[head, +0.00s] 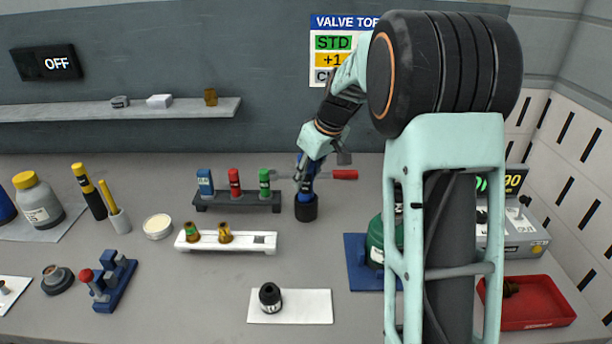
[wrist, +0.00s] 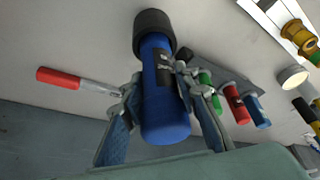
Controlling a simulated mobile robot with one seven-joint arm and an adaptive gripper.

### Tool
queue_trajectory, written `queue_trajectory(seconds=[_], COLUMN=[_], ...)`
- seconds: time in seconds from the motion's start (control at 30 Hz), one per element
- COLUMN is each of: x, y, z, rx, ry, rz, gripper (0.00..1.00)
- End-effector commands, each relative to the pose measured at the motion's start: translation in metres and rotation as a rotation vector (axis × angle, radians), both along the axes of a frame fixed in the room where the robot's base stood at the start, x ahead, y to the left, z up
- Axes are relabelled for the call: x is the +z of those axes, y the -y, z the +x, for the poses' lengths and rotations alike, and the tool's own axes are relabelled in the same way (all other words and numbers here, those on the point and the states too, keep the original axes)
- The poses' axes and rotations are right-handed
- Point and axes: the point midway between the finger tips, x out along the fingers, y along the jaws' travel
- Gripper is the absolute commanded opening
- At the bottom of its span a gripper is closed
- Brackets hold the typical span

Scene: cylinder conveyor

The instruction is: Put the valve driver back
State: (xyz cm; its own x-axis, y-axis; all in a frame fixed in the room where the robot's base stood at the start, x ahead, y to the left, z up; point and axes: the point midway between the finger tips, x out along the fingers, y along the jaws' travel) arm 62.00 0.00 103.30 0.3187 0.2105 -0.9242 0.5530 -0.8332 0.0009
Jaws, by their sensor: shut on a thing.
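A thick blue tool with a black end, which looks like the valve driver (wrist: 165,115), is between the fingers of my gripper (wrist: 158,88). My gripper (head: 308,165) is shut on its blue body. In the head view the driver's black end (head: 306,208) points down, just right of the dark rack (head: 237,207). I cannot tell whether that end touches the bench. The rack holds smaller blue (head: 205,183), red (head: 234,183) and green (head: 264,183) upright tools, also seen in the wrist view.
A red-handled screwdriver (head: 345,174) lies behind the driver. A white block (head: 205,243) with brass fittings stands in front of the rack. A black part (head: 269,297) stands on a white plate (head: 315,308). A green bottle (head: 376,240) on a blue mat (head: 355,262) is partly hidden by my arm.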

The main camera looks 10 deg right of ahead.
Motion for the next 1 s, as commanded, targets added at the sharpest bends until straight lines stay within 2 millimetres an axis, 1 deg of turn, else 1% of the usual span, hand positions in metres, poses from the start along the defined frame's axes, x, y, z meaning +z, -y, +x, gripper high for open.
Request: queue_trajectory(seconds=[0.67,0.7,0.87,1.0], x=[-0.014,-0.014,-0.014,-0.015], y=[0.0,0.0,0.0,0.0], z=[0.001,0.001,0.001,0.0], rx=[0.0,0.0,0.0,0.0], ry=[0.005,0.005,0.002,0.001], rz=[0.0,0.0,0.0,0.0], gripper=[0.0,0.3,0.48,0.48])
